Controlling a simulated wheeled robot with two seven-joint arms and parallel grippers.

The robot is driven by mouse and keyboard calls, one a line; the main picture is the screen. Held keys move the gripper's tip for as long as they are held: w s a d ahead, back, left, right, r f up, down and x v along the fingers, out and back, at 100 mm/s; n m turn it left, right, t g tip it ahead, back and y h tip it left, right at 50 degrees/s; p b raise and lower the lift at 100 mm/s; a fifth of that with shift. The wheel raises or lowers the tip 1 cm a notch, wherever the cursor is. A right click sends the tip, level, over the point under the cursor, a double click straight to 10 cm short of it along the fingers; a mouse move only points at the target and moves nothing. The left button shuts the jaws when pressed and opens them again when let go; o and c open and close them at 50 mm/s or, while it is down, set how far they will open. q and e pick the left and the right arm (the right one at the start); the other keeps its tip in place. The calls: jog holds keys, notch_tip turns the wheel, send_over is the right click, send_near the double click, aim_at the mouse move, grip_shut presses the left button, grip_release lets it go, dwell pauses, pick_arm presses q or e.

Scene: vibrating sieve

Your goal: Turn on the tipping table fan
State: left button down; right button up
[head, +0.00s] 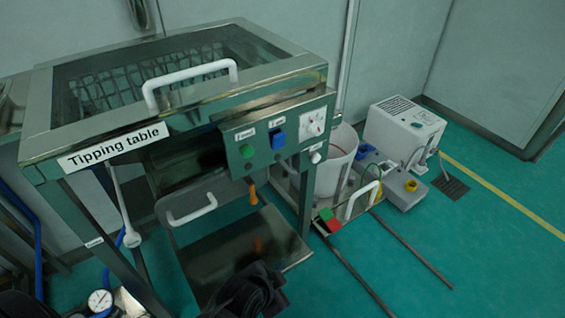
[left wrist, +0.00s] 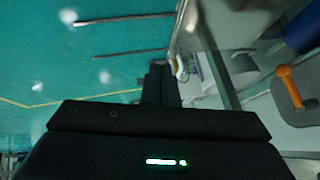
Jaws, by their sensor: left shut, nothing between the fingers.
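The tipping table (head: 45,120) stands at the left in the head view, with its name label on the front edge. Its control panel (head: 262,158) is at the front right corner. The panel has a green button (head: 247,151), a blue switch (head: 278,139) and a white dial (head: 312,122); the small labels above the button and switch are too blurred to read. My left gripper (head: 257,276) is low in front of the table, well below the panel and apart from it. In the left wrist view the gripper's fingers (left wrist: 160,83) are shut and empty. My right gripper is out of view.
An orange handle (head: 252,193) hangs under the panel; one also shows in the left wrist view (left wrist: 288,85). A white bucket (head: 340,160) and a white machine (head: 402,130) stand on the right. Rails (head: 410,248) cross the floor. Open floor lies at the lower right.

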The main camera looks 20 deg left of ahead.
aim_at(286, 137)
pick_arm(q)
jog(key=w+r+m+t+y, duration=0.1)
jog(key=w+r+m+t, duration=0.2)
jog(key=r, duration=0.3)
jog(key=w+a+r+m+t+y, duration=0.1)
jog(key=w+r+m+t, duration=0.2)
jog(key=r+t, duration=0.2)
jog(key=w+r+m+t+y, duration=0.1)
jog(key=w+r+m+t, duration=0.2)
jog(key=r, duration=0.5)
jog(key=shift+w+a+r+m+t+y, duration=0.2)
jog(key=shift+a+m+t+y, duration=0.2)
jog(key=shift+m+t, duration=0.3)
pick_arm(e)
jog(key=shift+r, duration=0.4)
